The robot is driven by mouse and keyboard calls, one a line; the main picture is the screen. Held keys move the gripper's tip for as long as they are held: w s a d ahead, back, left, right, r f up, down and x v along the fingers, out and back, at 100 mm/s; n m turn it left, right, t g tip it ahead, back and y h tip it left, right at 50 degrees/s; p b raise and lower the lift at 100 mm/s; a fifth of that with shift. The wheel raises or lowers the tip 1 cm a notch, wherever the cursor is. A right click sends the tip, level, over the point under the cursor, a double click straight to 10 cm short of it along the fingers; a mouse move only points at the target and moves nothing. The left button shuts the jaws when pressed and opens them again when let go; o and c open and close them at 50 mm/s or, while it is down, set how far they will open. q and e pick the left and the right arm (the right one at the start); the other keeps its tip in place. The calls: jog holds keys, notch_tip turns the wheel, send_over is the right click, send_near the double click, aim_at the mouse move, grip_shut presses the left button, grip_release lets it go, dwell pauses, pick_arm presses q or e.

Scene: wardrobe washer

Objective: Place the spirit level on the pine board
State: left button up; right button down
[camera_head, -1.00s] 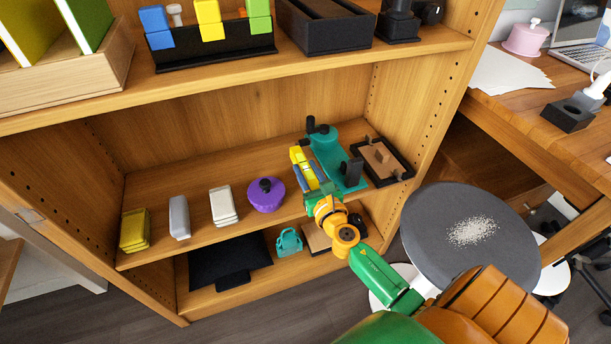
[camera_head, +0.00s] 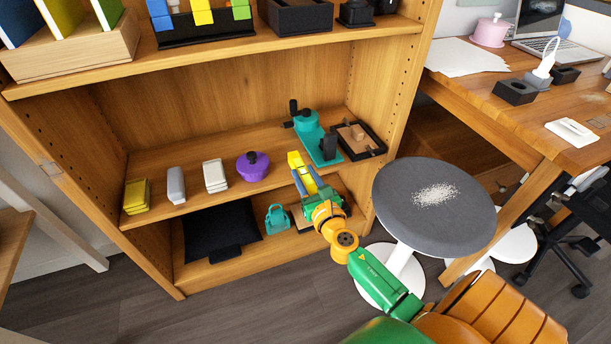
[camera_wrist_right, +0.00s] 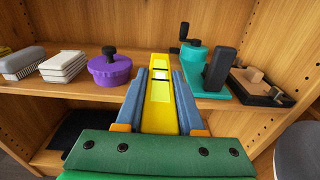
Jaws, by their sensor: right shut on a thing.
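The yellow spirit level (camera_head: 295,161) is held in my right gripper (camera_head: 306,181), with its far end sticking out beyond the fingers. In the right wrist view the level (camera_wrist_right: 160,90) lies lengthwise between the blue fingers of the gripper (camera_wrist_right: 160,84), which are shut on it. The gripper is in front of the middle shelf's front edge. A light brown, flat board-like piece (camera_head: 297,219) shows on the bottom shelf, largely hidden behind my gripper; I cannot tell for sure that it is the pine board. My left gripper is not in view.
On the middle shelf stand a purple lidded pot (camera_head: 252,167), a teal device (camera_head: 318,140) and a black tray (camera_head: 376,151) with a wooden block. A teal bag-like item (camera_head: 276,219) and a black item (camera_head: 212,232) are on the bottom shelf. A grey round stool (camera_head: 440,215) stands at right.

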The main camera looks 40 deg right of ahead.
jog(key=s+a+r+n+g+y, duration=0.6)
jog(key=s+a+r+n+y, duration=0.7)
jog(key=s+y, duration=0.4)
notch_tip(320, 180, up, 2)
jog(key=shift+s+a+r+n+g+y, duration=0.25)
jog(key=shift+a+n+g+y, duration=0.15)
jog(key=shift+n+y, duration=0.3)
